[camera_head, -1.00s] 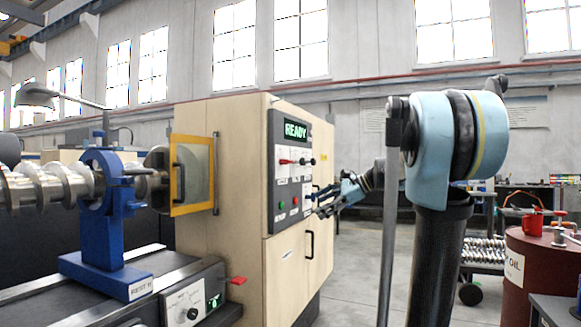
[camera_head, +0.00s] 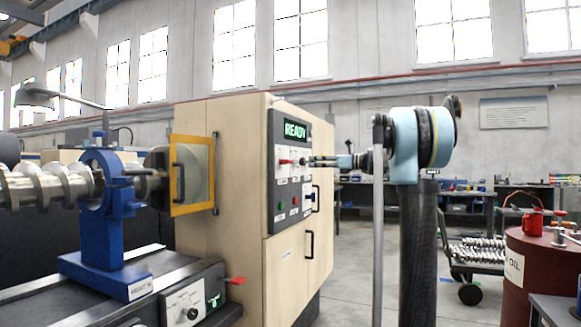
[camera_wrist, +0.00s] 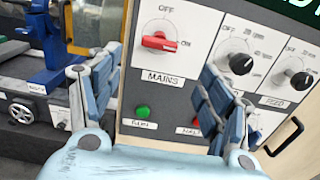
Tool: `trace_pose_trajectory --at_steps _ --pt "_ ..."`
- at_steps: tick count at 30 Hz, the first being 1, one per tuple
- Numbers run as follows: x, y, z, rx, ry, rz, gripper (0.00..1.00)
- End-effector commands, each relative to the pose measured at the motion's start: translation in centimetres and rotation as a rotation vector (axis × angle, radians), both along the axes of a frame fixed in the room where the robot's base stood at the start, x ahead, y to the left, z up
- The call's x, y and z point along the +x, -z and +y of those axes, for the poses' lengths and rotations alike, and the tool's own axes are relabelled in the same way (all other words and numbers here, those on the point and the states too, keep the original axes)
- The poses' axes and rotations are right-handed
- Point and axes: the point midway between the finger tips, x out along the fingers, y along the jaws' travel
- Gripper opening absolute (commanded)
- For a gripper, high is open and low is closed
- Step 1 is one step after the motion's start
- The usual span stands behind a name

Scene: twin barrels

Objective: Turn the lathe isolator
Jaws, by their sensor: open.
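The isolator is a red switch handle on a white plate marked MAINS, with OFF above and ON to the right. In the wrist view the red handle (camera_wrist: 158,42) lies nearly level between my fingers and beyond their tips. It is also small on the machine's panel in the head view (camera_head: 286,161). My gripper (camera_wrist: 155,72) is open and empty, one finger to each side of the plate. In the head view my gripper (camera_head: 318,161) is level and close to the panel's right side; contact cannot be told there.
Two black knobs (camera_wrist: 239,63) (camera_wrist: 300,79) are right of the isolator. A green button (camera_wrist: 142,111) is below it; a red button beside it is partly hidden by my right finger. The lit display (camera_head: 296,131) reads READY. A cabinet handle (camera_head: 310,244) sticks out below.

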Motion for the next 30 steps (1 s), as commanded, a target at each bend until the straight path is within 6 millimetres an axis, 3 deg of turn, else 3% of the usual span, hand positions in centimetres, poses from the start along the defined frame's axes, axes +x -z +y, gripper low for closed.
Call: trace_pose_trajectory --at_steps 18,24,30 --pt "3.5 0.0 10.1 -0.001 -0.003 -0.001 0.72" --pt "4.2 0.0 11.8 -0.001 -0.002 -0.001 0.72" --pt "4.4 0.0 12.3 -0.001 0.0 -0.001 0.72"
